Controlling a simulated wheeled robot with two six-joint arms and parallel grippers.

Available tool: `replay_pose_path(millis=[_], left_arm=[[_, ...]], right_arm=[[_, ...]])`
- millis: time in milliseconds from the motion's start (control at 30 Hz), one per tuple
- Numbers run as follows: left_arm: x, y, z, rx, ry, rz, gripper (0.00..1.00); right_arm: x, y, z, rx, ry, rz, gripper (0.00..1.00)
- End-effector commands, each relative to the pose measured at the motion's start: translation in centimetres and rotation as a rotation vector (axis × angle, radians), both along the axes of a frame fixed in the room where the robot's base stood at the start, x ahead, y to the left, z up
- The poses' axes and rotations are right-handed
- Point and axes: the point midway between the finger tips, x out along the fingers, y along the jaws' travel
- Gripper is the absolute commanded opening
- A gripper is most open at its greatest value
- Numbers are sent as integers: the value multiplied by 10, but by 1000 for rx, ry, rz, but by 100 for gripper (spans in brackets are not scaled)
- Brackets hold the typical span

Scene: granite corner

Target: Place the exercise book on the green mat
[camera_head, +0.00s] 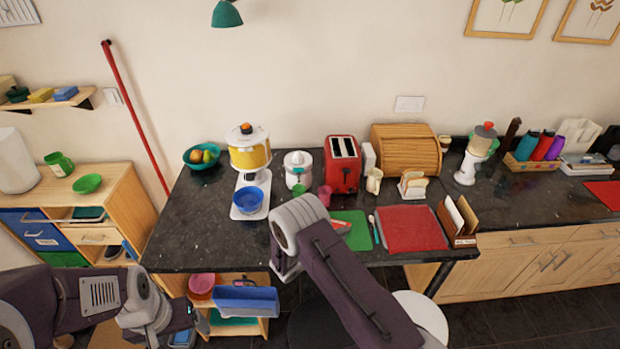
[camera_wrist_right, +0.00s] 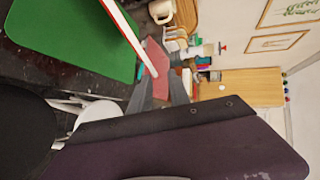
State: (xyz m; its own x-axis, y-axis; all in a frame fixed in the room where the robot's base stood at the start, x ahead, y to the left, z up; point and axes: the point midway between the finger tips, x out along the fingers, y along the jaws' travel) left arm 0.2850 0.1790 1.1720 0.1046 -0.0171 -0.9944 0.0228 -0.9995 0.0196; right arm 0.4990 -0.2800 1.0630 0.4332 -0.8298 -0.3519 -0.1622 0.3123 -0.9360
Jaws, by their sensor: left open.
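The green mat (camera_head: 357,236) lies on the dark counter, partly hidden behind my right arm; it also fills the upper left of the right wrist view (camera_wrist_right: 75,40). The exercise book (camera_wrist_right: 127,35) appears there as a thin red and white strip, seen nearly edge-on in front of the mat's edge. Its end lies between the fingers of my right gripper (camera_wrist_right: 160,88), which appears shut on it. In the head view a small red patch (camera_head: 340,226) shows by the mat; I cannot tell if it is the book. My left gripper (camera_head: 180,332) is low at the left, open, off the counter.
A red mat (camera_head: 408,229) lies right of the green mat, with a spoon-like utensil (camera_head: 374,230) between. A letter holder (camera_head: 457,217), red toaster (camera_head: 343,164), mug (camera_head: 374,181), juicer (camera_head: 298,168) and blue bowl (camera_head: 248,200) stand around. A white stool (camera_head: 423,315) is in front.

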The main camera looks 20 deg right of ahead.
Motion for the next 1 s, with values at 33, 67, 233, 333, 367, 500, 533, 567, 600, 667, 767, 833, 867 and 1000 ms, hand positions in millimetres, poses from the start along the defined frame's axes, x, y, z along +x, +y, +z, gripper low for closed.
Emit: replay_pose_path(millis=[33, 67, 233, 333, 367, 500, 533, 567, 600, 667, 767, 833, 867, 1000], left_arm=[[0, 0, 0, 0, 0, 0, 83], [0, 0, -1, 0, 0, 0, 83], [0, 0, -18, 0, 0, 0, 83], [0, 0, -47, 0, 0, 0, 83], [0, 0, -55, 0, 0, 0, 83], [0, 0, -89, 0, 0, 0, 83], [0, 0, -96, 0, 0, 0, 83], [0, 0, -101, 0, 0, 0, 83], [0, 0, -108, 0, 0, 0, 83], [0, 0, -116, 0, 0, 0, 83], [0, 0, -123, 0, 0, 0, 83], [0, 0, -124, 0, 0, 0, 83], [0, 0, -124, 0, 0, 0, 83], [0, 0, -122, 0, 0, 0, 83]], right_arm=[[0, 0, 0, 0, 0, 0, 22], [0, 0, 0, 0, -1, 0, 22], [-29, -15, -2, 149, -136, -218, 22], [-89, -23, -9, 408, -435, -662, 22], [-110, -20, -12, 489, -552, -830, 22], [-185, 24, -24, 753, -1133, -1636, 22], [-195, 36, -25, 779, -1256, -1806, 22], [-202, 48, -26, 796, -1372, -1969, 22], [-208, 61, -26, 802, -1514, -2174, 22], [-214, 78, -25, 780, -1692, -2444, 22], [-215, 94, -20, -589, 1577, 2307, 22], [-214, 99, -17, -504, 1503, 2213, 22], [-214, 100, -16, -483, 1484, 2192, 22], [-214, 102, -14, -459, 1467, 2169, 22]])
